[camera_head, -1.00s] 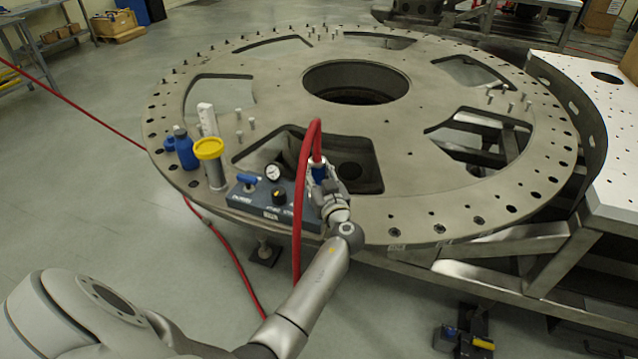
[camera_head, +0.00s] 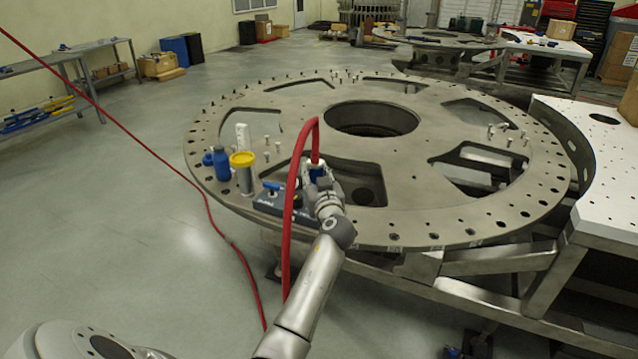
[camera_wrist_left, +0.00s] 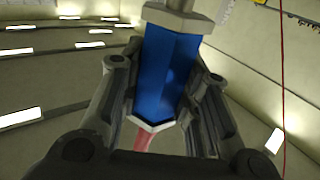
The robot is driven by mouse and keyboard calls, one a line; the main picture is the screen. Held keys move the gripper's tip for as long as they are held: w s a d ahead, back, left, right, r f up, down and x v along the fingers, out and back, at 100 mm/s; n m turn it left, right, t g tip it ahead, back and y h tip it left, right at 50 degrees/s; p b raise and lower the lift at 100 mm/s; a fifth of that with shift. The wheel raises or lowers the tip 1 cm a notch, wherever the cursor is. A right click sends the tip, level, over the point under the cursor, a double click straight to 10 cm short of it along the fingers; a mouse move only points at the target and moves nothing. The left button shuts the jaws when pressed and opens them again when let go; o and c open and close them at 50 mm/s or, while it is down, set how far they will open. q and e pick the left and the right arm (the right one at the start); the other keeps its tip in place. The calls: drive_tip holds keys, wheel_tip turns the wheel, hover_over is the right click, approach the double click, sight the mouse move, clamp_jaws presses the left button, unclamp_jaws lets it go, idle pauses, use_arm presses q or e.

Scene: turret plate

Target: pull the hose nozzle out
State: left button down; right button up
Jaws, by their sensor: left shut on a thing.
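The hose nozzle (camera_head: 317,172) is blue, with the red hose (camera_head: 291,215) rising from it in an arch and hanging down in front of the plate. In the left wrist view the blue nozzle body (camera_wrist_left: 166,75) sits between the two fingers (camera_wrist_left: 160,98), with a grey metal part (camera_wrist_left: 178,20) above and the hose below. I cannot tell whether the nozzle is still seated in the box. My right gripper is not in view.
The large turret plate (camera_head: 400,228) has wide cutouts and several upright pins. Left of the box stand a yellow-capped cylinder (camera_head: 244,170), a blue bottle (camera_head: 221,165) and a white bottle (camera_head: 243,137). A white perforated table (camera_head: 610,170) is at right. The floor at left is mostly open.

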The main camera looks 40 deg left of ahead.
sight(317, 169)
use_arm(q)
drive_tip(key=shift+s+r, duration=0.1)
drive_tip(key=shift+r, duration=0.05)
drive_tip(key=shift+r+p, duration=0.3)
drive_tip(key=shift+r, duration=1.15)
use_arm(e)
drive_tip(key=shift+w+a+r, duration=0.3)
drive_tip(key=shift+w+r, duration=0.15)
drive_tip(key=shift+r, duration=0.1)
